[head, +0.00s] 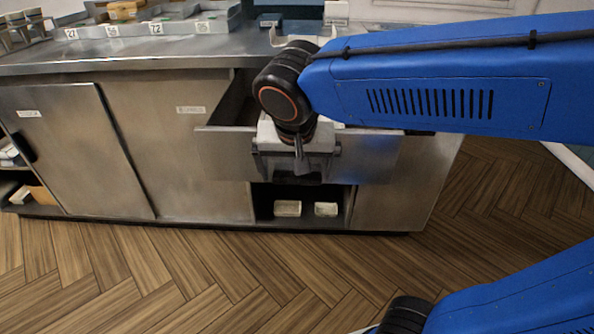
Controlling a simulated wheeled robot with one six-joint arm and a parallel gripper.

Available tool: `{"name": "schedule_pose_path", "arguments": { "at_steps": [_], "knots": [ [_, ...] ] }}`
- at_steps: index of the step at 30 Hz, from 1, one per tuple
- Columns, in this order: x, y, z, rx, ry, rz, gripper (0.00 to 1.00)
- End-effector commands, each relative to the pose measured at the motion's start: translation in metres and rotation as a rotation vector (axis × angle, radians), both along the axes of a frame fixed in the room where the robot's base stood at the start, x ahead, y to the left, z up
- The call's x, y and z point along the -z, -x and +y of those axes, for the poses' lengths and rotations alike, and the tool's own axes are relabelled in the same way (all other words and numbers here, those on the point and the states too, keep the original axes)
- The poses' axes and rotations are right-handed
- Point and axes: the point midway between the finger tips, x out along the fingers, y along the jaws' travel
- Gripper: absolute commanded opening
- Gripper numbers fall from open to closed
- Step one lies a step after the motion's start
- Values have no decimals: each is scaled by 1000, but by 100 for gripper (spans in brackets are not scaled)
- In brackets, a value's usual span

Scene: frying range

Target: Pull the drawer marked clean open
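A steel drawer (222,152) stands pulled out from the counter, under the worktop on the right half. Its inside shows as a dark gap behind the front panel. My gripper (297,165) is at the middle of the drawer front, pointing down, and covers that part of the panel. The handle and any mark on this drawer are hidden behind it. I cannot see whether the fingers are closed on a handle.
The steel counter (180,55) has sliding doors (75,145) with small labels at left. Below the drawer an open shelf holds two small containers (287,208), (326,209). Numbered trays (155,28) stand on top. The wooden floor (130,275) in front is clear.

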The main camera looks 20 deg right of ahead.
Motion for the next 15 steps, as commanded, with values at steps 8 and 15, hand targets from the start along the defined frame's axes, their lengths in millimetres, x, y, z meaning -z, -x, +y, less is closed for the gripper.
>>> {"name": "schedule_pose_path", "arguments": {
  "at_steps": [8, 15],
  "knots": [
    [-3, 1, 1, -1, 0, 0, 100],
    [-34, 13, 5, -2, -2, -2, 100]
  ]
}}
